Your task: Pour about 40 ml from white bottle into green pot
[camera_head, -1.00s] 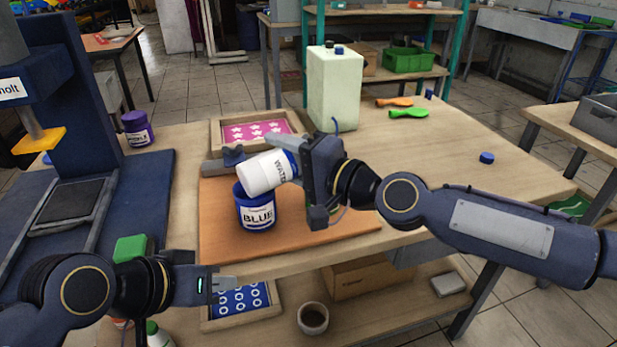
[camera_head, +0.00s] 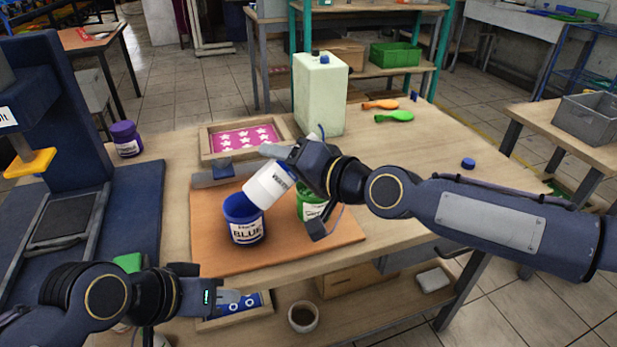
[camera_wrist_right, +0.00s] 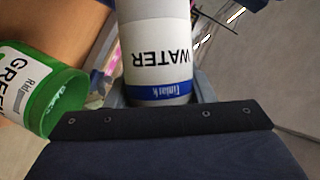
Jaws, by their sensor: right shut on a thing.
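The white bottle (camera_head: 269,186), labelled WATER with a blue band, is tilted in my right gripper (camera_head: 292,163). Its white lower end points down and left, by the right rim of the blue pot. In the right wrist view the fingers are around the bottle (camera_wrist_right: 160,50). The green pot (camera_head: 311,208) stands on the brown board, right of the bottle and partly hidden by my right gripper. The green pot also shows at the left of the right wrist view (camera_wrist_right: 45,90). My left gripper (camera_head: 238,300) is low at the front; its finger gap is unclear.
The blue pot (camera_head: 243,222) stands open on the brown board (camera_head: 215,262). A purple pot (camera_head: 126,139) is at the left by the press. A framed pink star screen (camera_head: 240,138) and a large pale canister (camera_head: 320,95) stand behind. The table's right side is mostly clear.

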